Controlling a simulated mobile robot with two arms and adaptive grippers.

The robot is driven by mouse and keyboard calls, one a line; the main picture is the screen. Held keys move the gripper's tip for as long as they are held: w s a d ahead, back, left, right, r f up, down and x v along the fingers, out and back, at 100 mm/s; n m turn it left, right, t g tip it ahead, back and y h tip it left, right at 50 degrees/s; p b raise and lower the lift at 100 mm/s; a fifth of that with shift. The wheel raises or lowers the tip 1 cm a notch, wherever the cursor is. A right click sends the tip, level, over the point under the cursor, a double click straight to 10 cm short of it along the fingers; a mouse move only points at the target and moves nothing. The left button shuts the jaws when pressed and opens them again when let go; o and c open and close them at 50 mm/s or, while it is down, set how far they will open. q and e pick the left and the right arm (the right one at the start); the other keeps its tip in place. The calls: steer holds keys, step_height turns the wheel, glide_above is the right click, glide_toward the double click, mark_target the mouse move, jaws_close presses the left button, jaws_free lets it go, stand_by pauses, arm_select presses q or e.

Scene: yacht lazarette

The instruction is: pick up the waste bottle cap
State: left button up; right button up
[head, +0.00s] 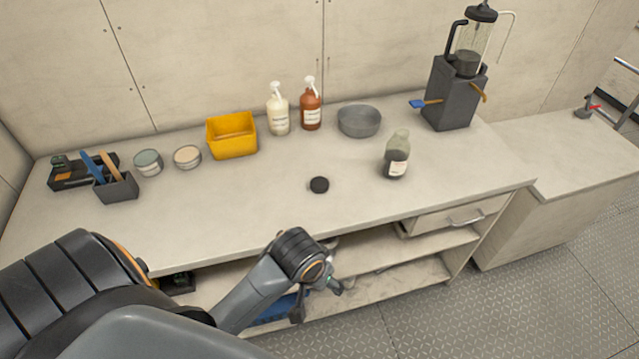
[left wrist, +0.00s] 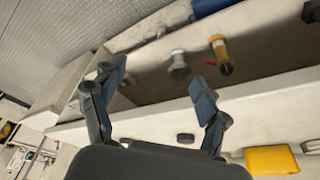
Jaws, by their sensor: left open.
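A small round black cap (head: 319,185) lies flat on the light worktop, near the middle and towards the front. It also shows in the left wrist view (left wrist: 185,138), beyond the fingers. The waste bottle (head: 397,158), pale above and dark below with a white label, stands upright to the right of the cap. My left gripper (head: 317,297) is in front of the worktop's front edge, nearer to me than the cap and apart from it. In the left wrist view its two fingers (left wrist: 155,85) are spread with nothing between them. My right gripper is not in view.
A yellow bin (head: 232,136), two spray bottles (head: 295,108), a grey bowl (head: 359,121) and a dark machine (head: 455,90) stand along the back. Tins and a tool holder (head: 116,187) are at the left. Below are a drawer (head: 455,217) and open shelves. The worktop around the cap is clear.

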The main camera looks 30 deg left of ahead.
arm_select(q)
steer(key=w+a+r+n+y, duration=0.1)
steer(key=w+a+r+n, duration=0.15)
steer(key=w, duration=0.45)
steer(key=w+a+r+n+y, duration=0.1)
steer(key=w+a+n, duration=0.15)
steer(key=w, duration=0.35)
steer(key=n+y, duration=0.1)
steer(key=n, duration=0.3)
glide_toward(319, 183)
steer(key=f, duration=0.1)
steer(key=w+f+p, duration=0.1)
steer(key=f, duration=0.1)
steer(key=shift+w+f+g, duration=0.1)
steer(key=shift+w+g, duration=0.05)
steer(key=shift+g, duration=0.15)
steer(key=shift+a+p+x, duration=0.2)
steer(key=shift+p+x, duration=0.2)
steer(key=shift+x, duration=0.9)
steer(key=shift+a+p+x, duration=0.2)
steer(key=shift+p+x, duration=0.2)
steer(key=shift+x, duration=0.9)
steer(key=c, duration=0.9)
